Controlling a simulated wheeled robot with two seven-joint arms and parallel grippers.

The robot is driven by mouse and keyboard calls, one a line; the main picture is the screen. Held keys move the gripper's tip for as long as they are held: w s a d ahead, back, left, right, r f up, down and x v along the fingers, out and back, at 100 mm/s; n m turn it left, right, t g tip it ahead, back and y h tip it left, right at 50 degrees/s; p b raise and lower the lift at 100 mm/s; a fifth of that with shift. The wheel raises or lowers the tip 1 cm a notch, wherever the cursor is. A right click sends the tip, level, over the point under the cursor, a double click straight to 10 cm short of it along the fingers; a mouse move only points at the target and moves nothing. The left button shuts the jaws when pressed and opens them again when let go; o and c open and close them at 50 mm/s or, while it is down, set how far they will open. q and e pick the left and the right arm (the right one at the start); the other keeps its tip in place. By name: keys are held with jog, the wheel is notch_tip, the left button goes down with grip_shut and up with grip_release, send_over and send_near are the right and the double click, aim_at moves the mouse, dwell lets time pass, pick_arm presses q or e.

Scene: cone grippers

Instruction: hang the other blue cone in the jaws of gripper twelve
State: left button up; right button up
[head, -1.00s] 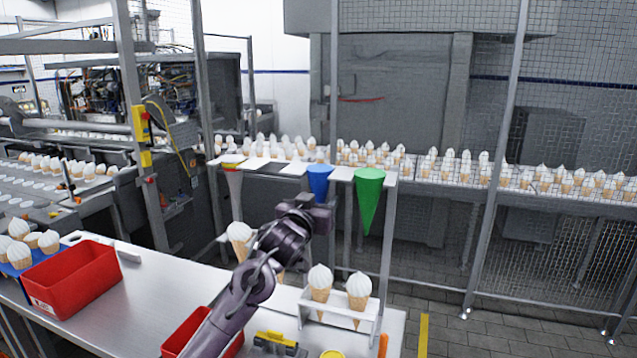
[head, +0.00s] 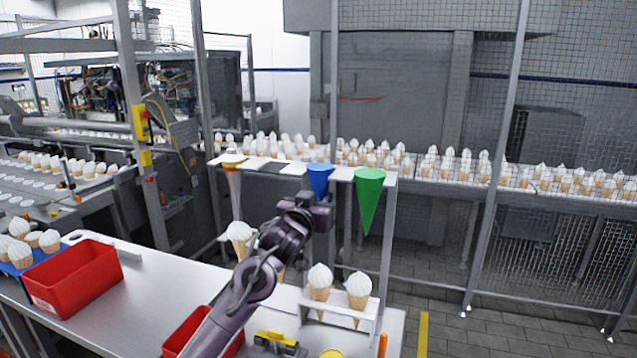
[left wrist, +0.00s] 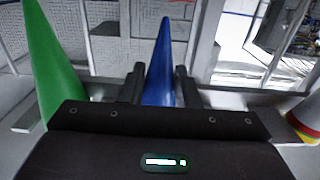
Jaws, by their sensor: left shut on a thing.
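The blue cone (head: 319,180) hangs point down at the row of jaws on the rack's top bar (head: 270,166). My left gripper (head: 318,205) is shut on its lower part. In the left wrist view the blue cone (left wrist: 160,50) stands between both fingers (left wrist: 159,88). Whether the rack's jaws touch the cone cannot be told. No number for gripper twelve is readable, and no second blue cone can be made out. My right gripper is not in view.
A green cone (head: 368,195) hangs just right of the blue one, close to my gripper. A pale cone with a striped top (head: 233,190) hangs at the left end. Below are a holder with ice-cream cones (head: 340,312) and a red bin (head: 75,280).

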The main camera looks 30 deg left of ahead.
pick_arm(q)
jog(key=shift+r, duration=0.25)
jog(key=shift+s+f, duration=0.1)
jog(key=shift+s, duration=0.05)
jog(key=shift+v, duration=4.1)
jog(key=shift+s, duration=0.1)
